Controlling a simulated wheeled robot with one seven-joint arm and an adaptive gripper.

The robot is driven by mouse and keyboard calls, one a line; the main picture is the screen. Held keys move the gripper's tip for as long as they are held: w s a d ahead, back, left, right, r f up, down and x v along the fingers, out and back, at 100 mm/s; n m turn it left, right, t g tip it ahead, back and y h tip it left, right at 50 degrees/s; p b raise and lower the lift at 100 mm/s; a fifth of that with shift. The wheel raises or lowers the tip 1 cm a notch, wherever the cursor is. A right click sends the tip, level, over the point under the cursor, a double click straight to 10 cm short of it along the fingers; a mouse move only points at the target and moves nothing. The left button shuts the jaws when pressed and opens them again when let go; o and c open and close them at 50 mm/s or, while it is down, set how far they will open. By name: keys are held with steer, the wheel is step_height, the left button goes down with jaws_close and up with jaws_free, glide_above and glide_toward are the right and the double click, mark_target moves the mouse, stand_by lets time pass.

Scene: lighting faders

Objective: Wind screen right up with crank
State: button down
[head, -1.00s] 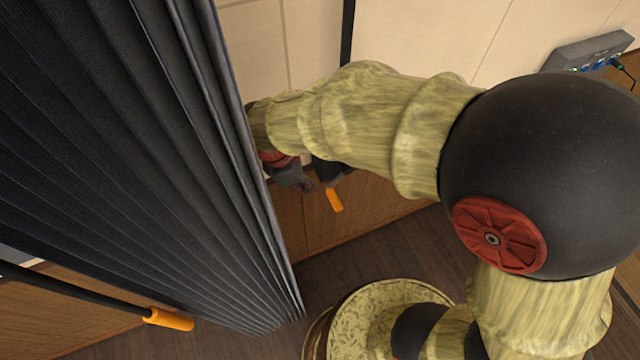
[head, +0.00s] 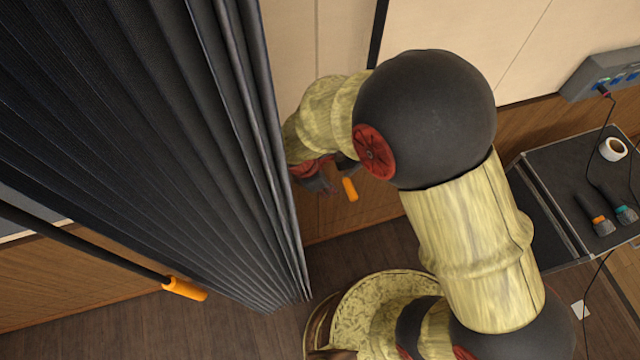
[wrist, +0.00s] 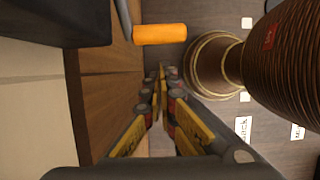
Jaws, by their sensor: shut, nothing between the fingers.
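A crank handle, an orange grip (head: 349,189), shows beyond the curtain's right edge in the head view. In the wrist view the orange grip (wrist: 160,34) lies across the top centre, on a grey arm (wrist: 123,16) beside a dark box (wrist: 62,22). My gripper (wrist: 160,74) is shut and empty, its fingertips just below the grip in that picture; I cannot tell whether they touch it. In the head view my gripper (head: 322,181) is partly hidden by the curtain and my arm. I cannot make out the screen for certain.
A black pleated curtain (head: 130,150) fills the left of the head view. A dark rod with another orange grip (head: 185,288) shows at lower left. A black table (head: 565,165) with a tape roll (head: 613,148) and a grey console (head: 603,75) stand right. Wooden floor (head: 345,250) shows between.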

steer(key=shift+w+d+f, duration=0.15)
steer(key=shift+d+f, duration=0.1)
steer(key=shift+d, duration=0.35)
steer(key=shift+w+d+f, duration=0.15)
steer(key=shift+d+f, duration=0.05)
steer(key=shift+d, duration=0.4)
steer(key=shift+f, duration=0.1)
steer(key=shift+f+h+b, duration=0.25)
steer(key=shift+h+b, duration=0.05)
steer(key=shift+b, duration=0.2)
steer(key=shift+w+d+f+h+b, duration=0.1)
steer(key=shift+d+f+h+b, duration=0.15)
steer(key=shift+b, duration=0.2)
